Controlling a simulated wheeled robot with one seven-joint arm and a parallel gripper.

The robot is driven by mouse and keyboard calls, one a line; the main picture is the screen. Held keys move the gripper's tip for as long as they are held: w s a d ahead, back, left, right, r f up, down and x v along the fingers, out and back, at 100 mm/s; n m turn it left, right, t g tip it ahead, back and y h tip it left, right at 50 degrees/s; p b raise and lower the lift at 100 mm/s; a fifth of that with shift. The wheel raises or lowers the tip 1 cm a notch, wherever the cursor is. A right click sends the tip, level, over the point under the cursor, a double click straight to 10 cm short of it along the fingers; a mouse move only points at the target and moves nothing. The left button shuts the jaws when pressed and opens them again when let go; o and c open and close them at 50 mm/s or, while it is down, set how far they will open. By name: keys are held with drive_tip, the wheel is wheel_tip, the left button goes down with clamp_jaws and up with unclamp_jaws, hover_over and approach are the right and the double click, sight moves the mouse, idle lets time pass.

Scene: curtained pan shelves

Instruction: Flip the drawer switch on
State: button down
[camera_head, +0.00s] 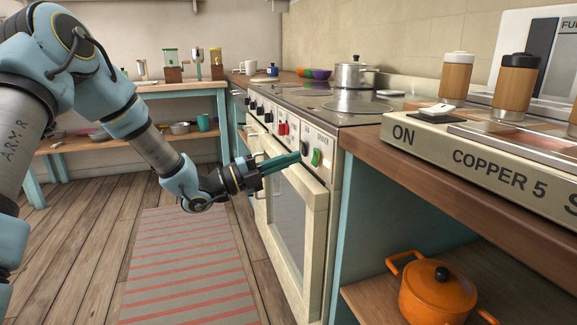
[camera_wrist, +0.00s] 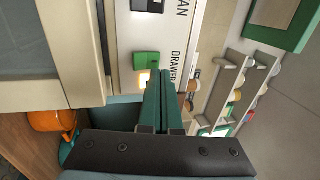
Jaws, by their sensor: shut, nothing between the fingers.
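The drawer switch (camera_head: 316,157) is a green rocker on the stove's white front panel, near its right end. It also shows in the wrist view (camera_wrist: 146,58), next to the "DRAWER" label, with a bright glowing patch at its lower edge. My gripper (camera_head: 298,157) has green fingers shut together and empty, pointing at the panel just left of the switch. In the wrist view the fingertips (camera_wrist: 163,73) appear right beside the switch and its glowing patch. I cannot tell whether they touch it.
A black switch (camera_wrist: 147,4) by the "FAN" label and a red switch (camera_head: 282,128) sit on the same panel. The oven door (camera_head: 300,205) is below my gripper. The wooden counter (camera_head: 400,160) juts out at right, above an orange pot (camera_head: 437,297). The striped rug (camera_head: 190,265) is clear.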

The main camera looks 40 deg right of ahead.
drive_tip(key=r+v, duration=0.2)
drive_tip(key=v, duration=0.8)
drive_tip(key=shift+a+b, duration=0.35)
drive_tip(key=shift+b, duration=0.05)
drive_tip(key=shift+w, duration=0.1)
